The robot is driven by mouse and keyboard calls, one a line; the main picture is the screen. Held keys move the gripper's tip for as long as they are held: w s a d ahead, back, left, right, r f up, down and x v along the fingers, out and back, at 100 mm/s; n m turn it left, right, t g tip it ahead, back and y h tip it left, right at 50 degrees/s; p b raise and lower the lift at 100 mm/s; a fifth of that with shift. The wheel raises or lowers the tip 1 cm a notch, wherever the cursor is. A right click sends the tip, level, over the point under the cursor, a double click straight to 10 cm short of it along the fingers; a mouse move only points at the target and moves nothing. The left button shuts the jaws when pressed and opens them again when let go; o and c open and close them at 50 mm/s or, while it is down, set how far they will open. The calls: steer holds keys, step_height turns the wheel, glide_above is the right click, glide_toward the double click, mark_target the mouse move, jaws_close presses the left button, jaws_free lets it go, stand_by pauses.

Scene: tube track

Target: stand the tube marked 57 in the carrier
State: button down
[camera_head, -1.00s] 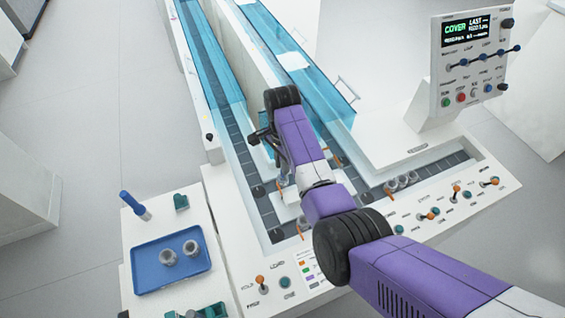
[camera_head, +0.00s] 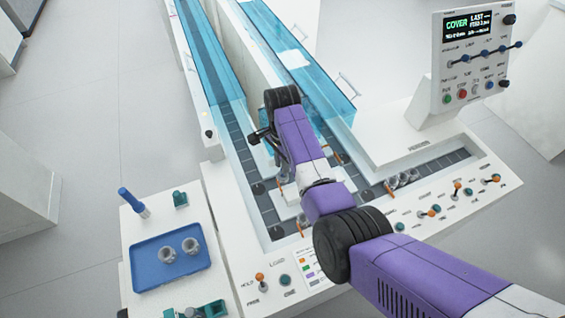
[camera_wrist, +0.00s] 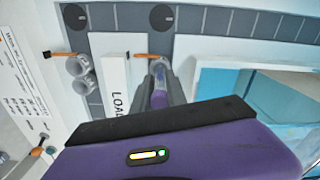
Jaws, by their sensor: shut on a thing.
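My gripper (camera_wrist: 160,92) is shut on a slim clear tube with a purple part (camera_wrist: 158,84) in the wrist view. The number on the tube cannot be read. The tube's far end is at the edge of the dark track by an orange stop, with a greyish rim around it. I cannot tell whether this is a carrier holding it. In the head view my gripper (camera_head: 284,178) reaches down over the track next to the white LOAD block, and my arm hides most of the tube. Two grey round carriers (camera_wrist: 80,72) stand together on the track in the wrist view.
A blue tray (camera_head: 150,272) with two grey round pieces (camera_head: 180,250) lies on the left side table, beside a blue-handled item (camera_head: 132,203). Blue clear covers (camera_head: 215,70) run over the tracks. A control panel (camera_head: 468,62) stands at right. Levers line the front edge.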

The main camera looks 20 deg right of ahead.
steer(key=shift+f, duration=0.5)
steer(key=c, duration=1.3)
jaws_free()
steer(key=shift+o, duration=0.2)
step_height(320, 180, up, 7)
steer(key=shift+r+b, duration=0.1)
steer(key=shift+b, duration=0.3)
steer(key=shift+r, duration=0.35)
